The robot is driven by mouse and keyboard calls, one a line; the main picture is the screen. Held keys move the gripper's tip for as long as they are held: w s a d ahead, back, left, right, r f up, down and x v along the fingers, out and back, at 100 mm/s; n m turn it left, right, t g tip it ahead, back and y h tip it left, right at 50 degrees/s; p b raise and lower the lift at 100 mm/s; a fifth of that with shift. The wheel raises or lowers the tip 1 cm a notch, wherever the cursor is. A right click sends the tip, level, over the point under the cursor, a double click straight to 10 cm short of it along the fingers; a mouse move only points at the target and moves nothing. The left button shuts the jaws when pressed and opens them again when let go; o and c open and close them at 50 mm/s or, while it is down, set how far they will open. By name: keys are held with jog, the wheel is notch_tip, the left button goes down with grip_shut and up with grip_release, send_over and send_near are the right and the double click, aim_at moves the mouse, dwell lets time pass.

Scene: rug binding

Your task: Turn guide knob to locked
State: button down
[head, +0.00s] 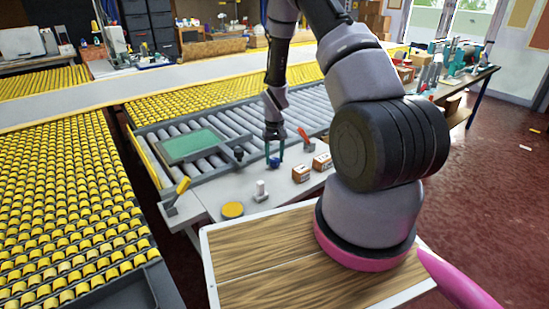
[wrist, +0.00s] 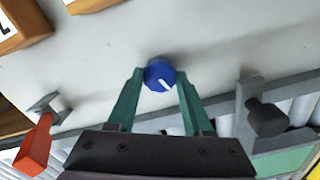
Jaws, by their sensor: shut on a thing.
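The guide knob (wrist: 160,75) is a small blue round knob with a white pointer mark. In the wrist view its mark points toward the lower right of the picture. It also shows as a small blue spot in the head view (head: 274,162), on the light grey table below my arm. My gripper (wrist: 160,72) has two green fingers, one on each side of the knob, and is shut on it. In the head view my gripper (head: 275,150) points down at the knob. No locked or unlocked label is legible.
A red-handled clamp (wrist: 37,142) and a black knob on a grey bracket (wrist: 266,117) flank my gripper. Wooden blocks (head: 302,173) stand to the right in the head view. A yellow disc (head: 232,210) and a roller conveyor (head: 230,125) are nearby.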

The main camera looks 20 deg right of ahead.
aim_at(274, 160)
jog(key=shift+n, duration=0.7)
jog(key=shift+c, duration=1.5)
grip_release()
notch_tip(274, 160, up, 11)
